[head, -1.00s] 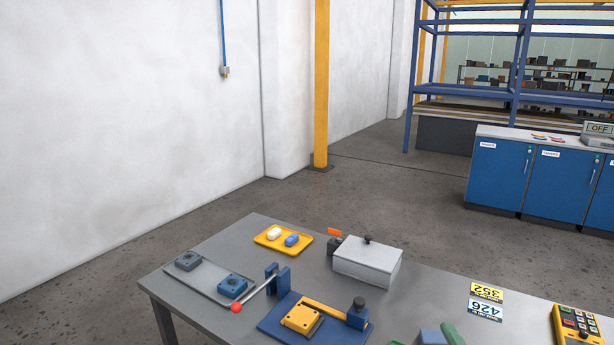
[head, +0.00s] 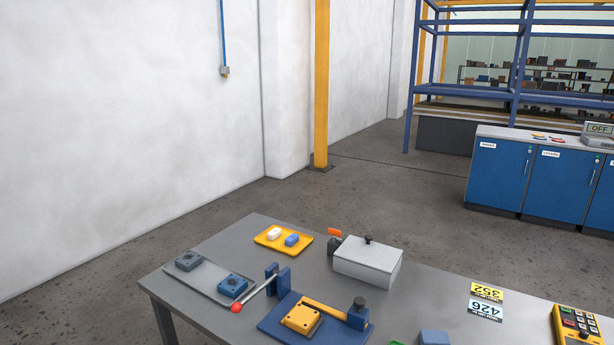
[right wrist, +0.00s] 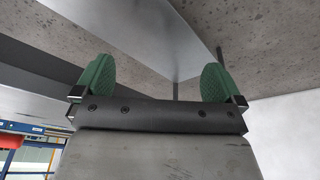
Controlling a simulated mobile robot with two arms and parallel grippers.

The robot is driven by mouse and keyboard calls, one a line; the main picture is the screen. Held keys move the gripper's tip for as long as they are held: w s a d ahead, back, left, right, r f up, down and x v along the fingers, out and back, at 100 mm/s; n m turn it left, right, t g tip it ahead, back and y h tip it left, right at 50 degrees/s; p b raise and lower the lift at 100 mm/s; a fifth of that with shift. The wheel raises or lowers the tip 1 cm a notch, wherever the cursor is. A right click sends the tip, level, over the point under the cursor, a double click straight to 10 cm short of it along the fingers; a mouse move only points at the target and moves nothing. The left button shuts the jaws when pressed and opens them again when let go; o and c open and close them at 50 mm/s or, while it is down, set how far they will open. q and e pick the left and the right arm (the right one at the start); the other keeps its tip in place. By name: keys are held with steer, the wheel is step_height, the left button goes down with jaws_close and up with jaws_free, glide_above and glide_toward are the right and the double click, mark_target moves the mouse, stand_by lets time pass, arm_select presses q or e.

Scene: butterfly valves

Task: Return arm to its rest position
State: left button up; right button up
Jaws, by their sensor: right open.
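My right gripper (right wrist: 157,82) shows in the right wrist view with its two green finger pads spread wide apart and nothing between them. Behind the fingers are a grey surface and speckled grey floor. In the head view neither gripper is in the picture now. The workbench (head: 225,235) stands in the foreground of the head view. On it is a blue fixture (head: 275,322) holding a yellow block (head: 302,319), beside a lever with a red knob (head: 236,307).
Blue cabinets (head: 500,170) stand behind.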

steer(key=s+f+g, duration=0.1)
steer(key=s+f, duration=0.1)
steer(key=f, duration=0.9)
steer(key=s+f, duration=0.2)
steer(key=f, duration=1)
steer(key=s+d+f+g, duration=0.1)
steer(key=s+d+f, duration=0.2)
steer(key=s+f, duration=0.9)
steer(key=shift+s+f, duration=0.4)
steer(key=shift+s, duration=0.3)
